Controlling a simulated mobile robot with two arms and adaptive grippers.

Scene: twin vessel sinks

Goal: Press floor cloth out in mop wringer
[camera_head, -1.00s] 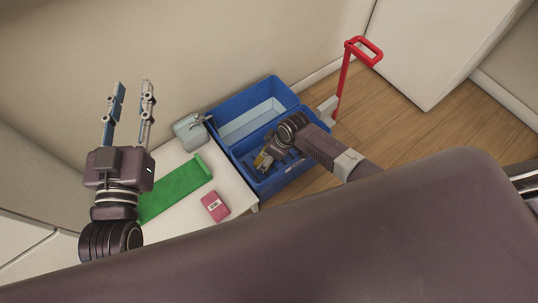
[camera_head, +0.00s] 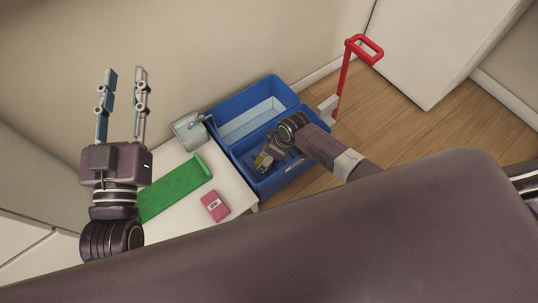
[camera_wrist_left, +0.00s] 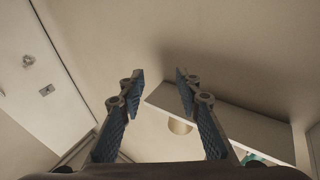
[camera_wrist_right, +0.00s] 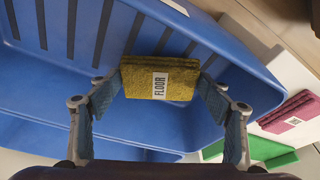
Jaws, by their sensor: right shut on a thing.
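The floor cloth (camera_wrist_right: 140,85) is a folded yellow pad with a white label reading "FLOOR". My right gripper (camera_wrist_right: 160,92) is shut on it by its two sides. In the head view the cloth (camera_head: 262,162) is partly hidden by my right gripper (camera_head: 268,158), inside the near, slotted compartment of the blue mop wringer (camera_head: 235,155). The slotted blue wall (camera_wrist_right: 50,30) shows beyond the cloth in the right wrist view; I cannot tell whether they touch. The red wringer lever (camera_head: 343,85) stands up at the right. My left gripper (camera_head: 125,72) is open, empty and raised at the left.
A white surface (camera_head: 235,195) left of the wringer carries a green tray-like piece (camera_head: 175,188) and a folded pink cloth (camera_head: 215,206) with a white label. A grey metallic container (camera_head: 188,132) stands near the wall. Wooden floor (camera_head: 420,125) is open right of the lever, before a white cabinet.

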